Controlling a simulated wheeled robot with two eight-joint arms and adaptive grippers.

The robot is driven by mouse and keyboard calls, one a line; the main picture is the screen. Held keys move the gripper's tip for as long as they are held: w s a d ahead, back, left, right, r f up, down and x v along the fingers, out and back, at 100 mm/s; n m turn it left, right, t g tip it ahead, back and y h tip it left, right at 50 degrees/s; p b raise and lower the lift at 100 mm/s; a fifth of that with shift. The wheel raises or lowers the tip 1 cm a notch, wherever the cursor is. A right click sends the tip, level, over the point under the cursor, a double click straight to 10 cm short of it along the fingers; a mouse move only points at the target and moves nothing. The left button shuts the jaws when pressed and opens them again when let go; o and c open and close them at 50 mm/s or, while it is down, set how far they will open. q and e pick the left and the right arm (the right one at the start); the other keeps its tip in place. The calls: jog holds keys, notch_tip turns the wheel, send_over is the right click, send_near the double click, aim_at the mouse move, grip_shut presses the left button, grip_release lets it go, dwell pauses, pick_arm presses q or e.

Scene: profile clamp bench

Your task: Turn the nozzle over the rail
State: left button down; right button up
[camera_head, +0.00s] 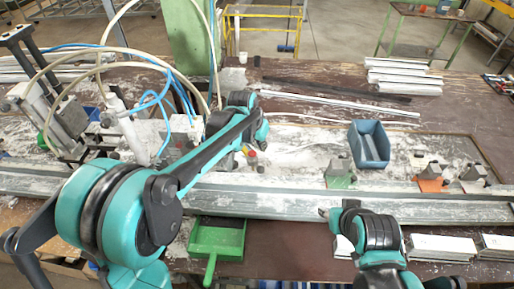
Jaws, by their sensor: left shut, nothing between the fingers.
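The white nozzle (128,130) is an upright tube at the left with a pale hose at its top. Its lower end points down just behind the long grey metal rail (290,205), which runs across the bench. My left arm reaches from the lower left across the rail. My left gripper (236,155) is at its far end, right of the nozzle and apart from it; it is small and partly covered by my wrist. It is shut and empty. My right gripper (324,213) is at the front of the rail; its fingers are not clear.
A blue-grey bin (369,145) stands behind the rail. A green clamp (340,174), an orange clamp (431,178) and a grey clamp (473,177) stand along the rail. A green tray (217,238) lies in front. White profiles (402,76) are stacked at the back. Blue hoses hang near the nozzle.

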pick_arm(q)
jog(key=w+d+r+x, duration=0.1)
jog(key=x, duration=0.9)
jog(key=shift+m, duration=0.4)
jog(key=s+a, duration=0.2)
jog(key=s, duration=0.1)
jog(key=shift+s+a+f, duration=0.15)
jog(key=shift+s+a, duration=0.05)
pick_arm(e)
jog(key=shift+a+r, duration=0.15)
jog(key=shift+r, duration=0.2)
